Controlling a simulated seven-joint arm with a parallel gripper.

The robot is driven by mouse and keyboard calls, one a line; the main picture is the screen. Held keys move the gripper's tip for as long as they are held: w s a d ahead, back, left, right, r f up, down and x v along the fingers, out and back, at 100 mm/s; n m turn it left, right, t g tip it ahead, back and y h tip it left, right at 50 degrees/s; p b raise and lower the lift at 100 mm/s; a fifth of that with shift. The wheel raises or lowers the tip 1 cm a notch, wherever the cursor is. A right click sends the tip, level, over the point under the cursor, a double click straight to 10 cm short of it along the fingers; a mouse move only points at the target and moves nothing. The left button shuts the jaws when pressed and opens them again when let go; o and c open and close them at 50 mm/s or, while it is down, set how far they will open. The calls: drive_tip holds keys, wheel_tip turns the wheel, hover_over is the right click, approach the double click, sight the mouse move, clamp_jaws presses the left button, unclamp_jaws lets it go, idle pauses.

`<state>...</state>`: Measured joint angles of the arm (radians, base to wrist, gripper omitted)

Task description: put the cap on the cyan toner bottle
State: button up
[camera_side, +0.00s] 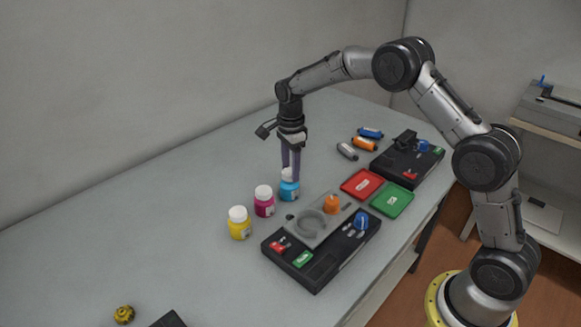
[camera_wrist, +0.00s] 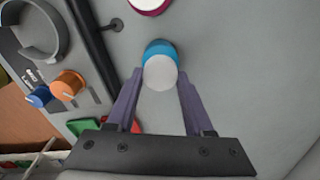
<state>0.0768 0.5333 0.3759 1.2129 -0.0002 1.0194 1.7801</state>
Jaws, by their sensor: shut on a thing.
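The cyan toner bottle (camera_side: 289,191) stands upright on the grey table, at the right end of a row of bottles. Its white cap (camera_side: 287,175) is at the bottle's mouth, between my fingers. My gripper (camera_side: 290,170) points down from above and is shut on the cap. In the wrist view the white cap (camera_wrist: 160,73) lies between the fingertips of my gripper (camera_wrist: 160,80) and hides most of the bottle. A blue edge of the cyan toner bottle (camera_wrist: 160,47) shows beyond it. I cannot tell whether the cap is fully seated.
A magenta bottle (camera_side: 264,206) and a yellow bottle (camera_side: 240,228), both white-capped, stand to the left. A black device with a grey panel (camera_side: 303,240) is in front. Red (camera_side: 361,183) and green (camera_side: 392,200) trays lie to the right. The table behind the bottles is clear.

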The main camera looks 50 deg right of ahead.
idle(0.3)
drive_tip(key=o, duration=1.4)
drive_tip(key=shift+o, duration=0.2)
drive_tip(key=shift+o, duration=0.7)
drive_tip(key=shift+r, duration=2.55)
drive_tip(key=shift+c, duration=0.2)
clamp_jaws()
